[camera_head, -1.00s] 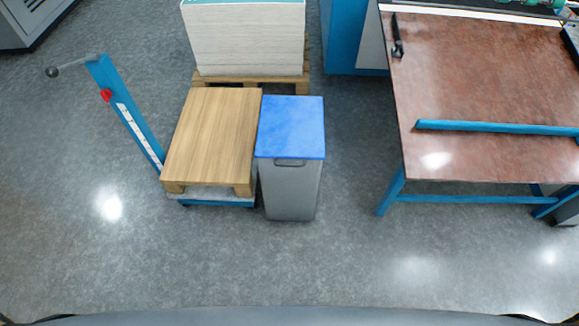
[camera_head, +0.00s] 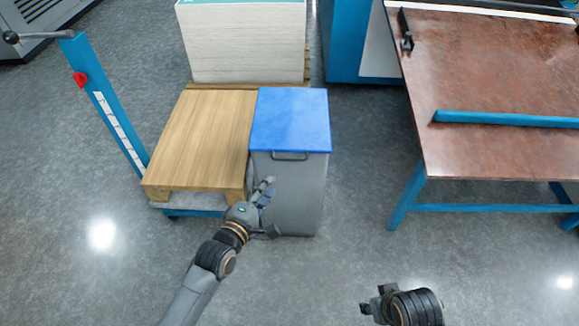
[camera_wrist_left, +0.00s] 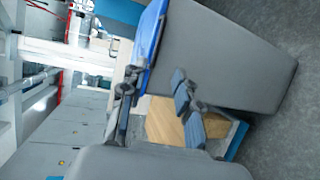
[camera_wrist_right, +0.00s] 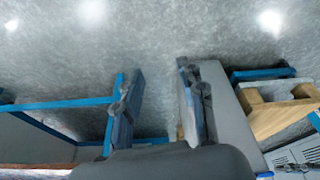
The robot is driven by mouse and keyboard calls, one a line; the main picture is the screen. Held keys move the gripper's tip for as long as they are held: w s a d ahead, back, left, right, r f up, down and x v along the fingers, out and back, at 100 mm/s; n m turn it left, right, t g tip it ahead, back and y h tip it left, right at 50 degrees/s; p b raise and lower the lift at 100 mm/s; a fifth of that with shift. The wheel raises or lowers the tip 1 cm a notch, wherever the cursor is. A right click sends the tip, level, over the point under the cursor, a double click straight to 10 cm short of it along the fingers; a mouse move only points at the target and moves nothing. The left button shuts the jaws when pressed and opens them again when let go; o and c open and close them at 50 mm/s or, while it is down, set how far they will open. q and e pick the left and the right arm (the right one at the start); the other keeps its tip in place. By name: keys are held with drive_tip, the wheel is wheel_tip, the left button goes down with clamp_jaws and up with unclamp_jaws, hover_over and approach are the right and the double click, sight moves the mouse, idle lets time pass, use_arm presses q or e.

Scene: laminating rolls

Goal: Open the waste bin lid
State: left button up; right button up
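The grey waste bin (camera_head: 300,195) stands upright with its blue lid (camera_head: 290,120) closed flat on top. A dark handle (camera_head: 290,156) sits at the front just under the lid edge. My left gripper (camera_head: 270,208) is open and empty, low in front of the bin's left front side, below the lid. The left wrist view shows the bin (camera_wrist_left: 230,60) and the lid's edge (camera_wrist_left: 150,35) beyond the spread fingers. My right gripper (camera_head: 372,300) is at the lower right, away from the bin; its fingers are open and empty in the right wrist view (camera_wrist_right: 158,100).
A lift cart with a wooden pallet (camera_head: 205,135) stands close against the bin's left side. A paper stack (camera_head: 243,45) is behind. A table with a brown top (camera_head: 490,90) and blue legs is on the right. Floor (camera_head: 360,180) is free between bin and table.

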use_arm(q)
drive_tip(key=b, duration=0.2)
approach(289, 159)
drive_tip(key=w, duration=0.2)
drive_tip(key=shift+s+d+f+b+x, duration=0.15)
drive_tip(key=shift+b+x, duration=0.15)
drive_tip(key=shift+x, duration=1.15)
drive_tip(key=shift+d+f+b+x, duration=0.1)
drive_tip(key=shift+b+x, duration=0.2)
drive_tip(key=shift+x, duration=1.15)
drive_tip(key=shift+s+d+f+b+x, duration=0.15)
drive_tip(key=shift+b+x, duration=0.15)
drive_tip(key=shift+x, duration=1.1)
drive_tip(key=shift+w, duration=0.1)
use_arm(e)
drive_tip(key=shift+t, duration=0.6)
wheel_tip(289, 159, up, 4)
drive_tip(key=shift+w+a+r, duration=0.1)
drive_tip(key=shift+r, duration=0.15)
use_arm(q)
drive_tip(key=c, duration=0.7)
clamp_jaws()
drive_tip(key=shift+f, duration=0.1)
